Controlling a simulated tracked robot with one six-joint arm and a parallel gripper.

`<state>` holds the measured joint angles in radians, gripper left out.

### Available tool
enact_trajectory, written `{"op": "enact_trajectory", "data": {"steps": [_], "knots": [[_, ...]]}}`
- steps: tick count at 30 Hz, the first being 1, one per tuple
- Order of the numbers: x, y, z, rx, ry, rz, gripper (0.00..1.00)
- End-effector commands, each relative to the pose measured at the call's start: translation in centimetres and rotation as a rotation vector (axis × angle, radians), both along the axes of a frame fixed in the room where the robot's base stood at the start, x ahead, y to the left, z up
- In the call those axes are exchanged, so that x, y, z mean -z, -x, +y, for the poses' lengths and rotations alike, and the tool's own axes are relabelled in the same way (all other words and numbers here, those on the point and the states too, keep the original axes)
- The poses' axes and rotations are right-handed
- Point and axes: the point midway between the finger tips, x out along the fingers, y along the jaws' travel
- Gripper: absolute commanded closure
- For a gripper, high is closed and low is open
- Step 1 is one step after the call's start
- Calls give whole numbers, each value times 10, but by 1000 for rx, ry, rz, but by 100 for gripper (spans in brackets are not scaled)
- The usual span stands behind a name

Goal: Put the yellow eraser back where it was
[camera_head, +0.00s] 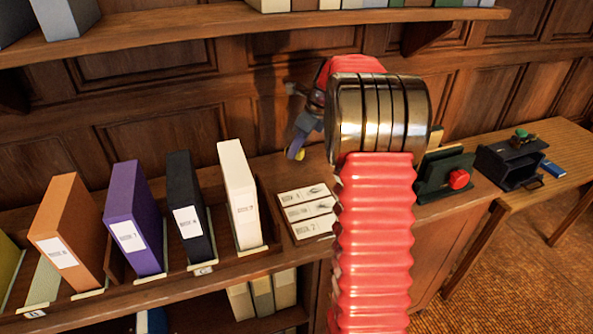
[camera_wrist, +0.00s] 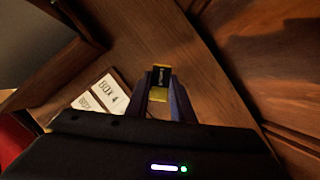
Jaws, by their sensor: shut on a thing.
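The yellow eraser (camera_wrist: 159,94) has a dark printed band around its middle. It sits between the two fingertips of my gripper (camera_wrist: 164,92) in the wrist view, and the gripper is shut on it. In the head view my gripper (camera_head: 298,141) points down near the wall, behind the label cards, with a bit of yellow at its tips. The wooden counter top (camera_wrist: 208,92) shows beyond the eraser in the wrist view. The height of the eraser over it is hard to tell. My red arm hides part of the counter in the head view.
Label cards (camera_head: 306,211) lie on the counter, with one reading BOX 4 (camera_wrist: 109,91) in the wrist view. Orange, purple, black and white box files (camera_head: 239,194) stand left. A green device with a red knob (camera_head: 446,175) and a side table with a blue item (camera_head: 554,169) are right.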

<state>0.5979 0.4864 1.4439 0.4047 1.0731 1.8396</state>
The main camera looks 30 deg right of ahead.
Motion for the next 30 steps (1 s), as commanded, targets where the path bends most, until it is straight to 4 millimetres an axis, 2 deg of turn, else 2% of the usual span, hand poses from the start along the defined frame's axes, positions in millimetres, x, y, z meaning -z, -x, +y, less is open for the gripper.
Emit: {"op": "enact_trajectory", "data": {"steps": [3, 6, 17, 27, 30], "knots": [[19, 0, 0, 2, -2, 2, 100], [26, 0, 0, 1, -1, -1, 100], [30, 0, -1, 2, -1, 0, 100], [72, 1, -1, 4, -1, 1, 100], [77, 0, -1, 3, -1, -1, 100]]}}
